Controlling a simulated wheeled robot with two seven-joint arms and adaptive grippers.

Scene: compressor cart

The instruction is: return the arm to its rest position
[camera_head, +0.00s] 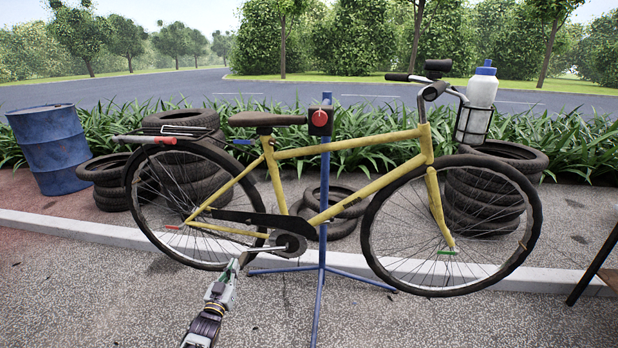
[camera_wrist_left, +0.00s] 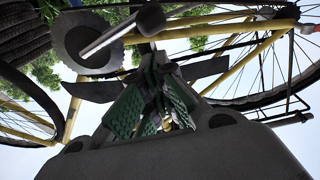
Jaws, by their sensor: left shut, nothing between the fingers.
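My left gripper (camera_head: 234,265) comes in from the bottom of the head view and points up toward the bicycle's crank. Its fingers are shut with nothing between them. In the left wrist view the green-padded fingers (camera_wrist_left: 158,95) converge below the crank and chainring (camera_wrist_left: 88,42). In the head view the fingertips show just below and left of the chainring (camera_head: 290,244); whether they touch the bicycle I cannot tell. My right gripper is not in view.
A yellow bicycle (camera_head: 350,147) hangs on a blue repair stand (camera_head: 323,200) with legs spread on the pavement. Stacked tyres (camera_head: 490,190), a blue barrel (camera_head: 48,150) and a curb lie behind. A dark table edge (camera_head: 597,262) is at right. The front pavement is clear.

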